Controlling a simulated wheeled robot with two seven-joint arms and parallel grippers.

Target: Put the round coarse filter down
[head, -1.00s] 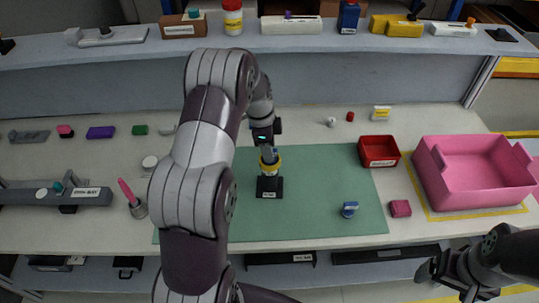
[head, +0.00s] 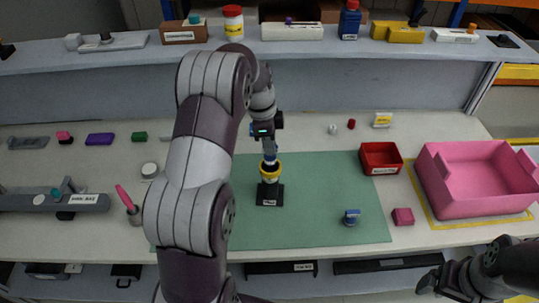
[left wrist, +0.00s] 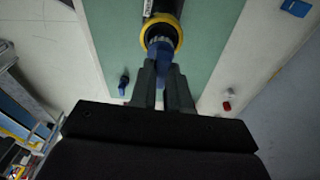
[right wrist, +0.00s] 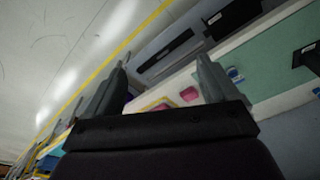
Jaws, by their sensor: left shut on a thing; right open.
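My left gripper (head: 268,146) is shut on a small blue piece (left wrist: 161,56) with a pale ridged head, which I take to be the round coarse filter. It also shows in the head view (head: 270,155), upright just above a yellow-ringed holder (head: 271,172) on a black base (head: 269,195). In the left wrist view the pale head overlaps the yellow ring (left wrist: 178,38); I cannot tell whether they touch. My right gripper (right wrist: 160,88) is open and empty, beyond the table's front edge.
A red tray (head: 381,158), a pink block (head: 402,216) and a large pink bin (head: 480,185) are to the right. A grey fixture (head: 50,200) and a cup with a pink tool (head: 128,204) are left. The mat's front is mostly clear.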

